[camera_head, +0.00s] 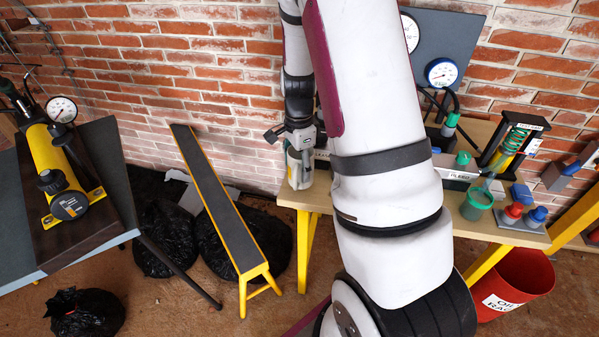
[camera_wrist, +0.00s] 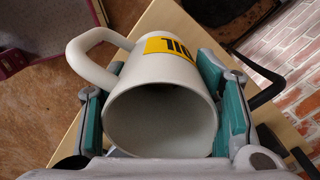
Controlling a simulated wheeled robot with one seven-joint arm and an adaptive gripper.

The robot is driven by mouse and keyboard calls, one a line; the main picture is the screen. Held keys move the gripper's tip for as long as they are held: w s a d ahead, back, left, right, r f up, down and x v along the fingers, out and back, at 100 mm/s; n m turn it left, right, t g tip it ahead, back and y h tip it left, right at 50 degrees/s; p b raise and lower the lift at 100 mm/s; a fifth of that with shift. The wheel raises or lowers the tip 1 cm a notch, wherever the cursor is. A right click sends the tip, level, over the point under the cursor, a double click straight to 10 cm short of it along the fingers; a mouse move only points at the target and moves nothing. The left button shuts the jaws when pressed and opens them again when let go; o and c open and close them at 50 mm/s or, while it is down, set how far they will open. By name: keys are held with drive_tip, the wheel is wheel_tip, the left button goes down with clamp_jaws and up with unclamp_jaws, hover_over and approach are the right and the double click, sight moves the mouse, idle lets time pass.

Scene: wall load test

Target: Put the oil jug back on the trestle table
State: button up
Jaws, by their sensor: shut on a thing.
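The oil jug is cream-white, with a side handle and a yellow label with black letters. In the wrist view the oil jug (camera_wrist: 160,118) sits between the two teal-padded fingers of my gripper (camera_wrist: 165,105), its open mouth toward the camera. In the head view my gripper (camera_head: 300,140) is shut on the jug (camera_head: 294,172), which looks upright at the left end of the trestle table (camera_head: 290,195). The pale wooden tabletop (camera_wrist: 190,28) shows beneath it in the wrist view. I cannot tell whether the jug's base touches the top. My arm hides the middle of the table.
A red bin (camera_head: 515,283) stands below. A black-topped yellow bench (camera_head: 222,205) and black bags (camera_head: 160,235) lie left.

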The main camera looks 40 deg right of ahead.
sight(300, 172)
drive_tip(key=shift+w+d+f, duration=0.1)
drive_tip(key=shift+w+d, duration=0.15)
drive_tip(key=shift+d, duration=0.1)
drive_tip(key=shift+f, duration=1.65)
drive_tip(key=shift+f, duration=0.15)
drive_tip(key=o, duration=1.2)
drive_tip(key=shift+o, duration=0.2)
